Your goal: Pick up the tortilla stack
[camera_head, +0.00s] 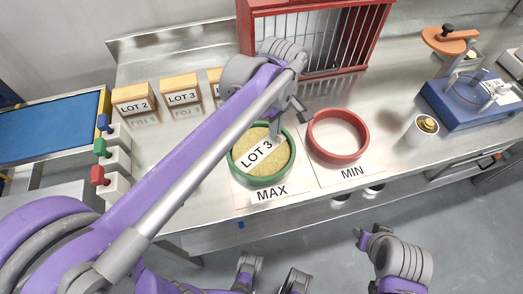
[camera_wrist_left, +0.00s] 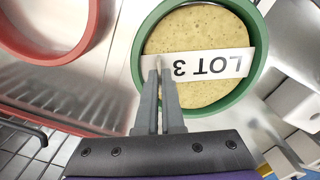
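The tortilla stack (camera_head: 277,166) is a round, speckled yellow-green disc with a white LOT 3 label (camera_head: 257,155). It lies inside the green ring (camera_head: 232,171) at the MAX mark; the wrist view shows the stack (camera_wrist_left: 200,92) within the ring (camera_wrist_left: 259,75). My left gripper (camera_head: 277,137) reaches over its far right side. In the wrist view its fingertips (camera_wrist_left: 160,66) are nearly together at one end of the label, closed on the stack there; the contact is partly hidden. My right arm (camera_head: 395,258) is low at the right, its finger state unclear.
A red ring (camera_head: 366,137) stands beside the green one at MIN. Behind is a red barred rack (camera_head: 262,22). LOT boxes (camera_head: 181,89) stand at back left. A cup (camera_head: 424,127) and blue device (camera_head: 450,110) are at right. The steel table's front edge is close.

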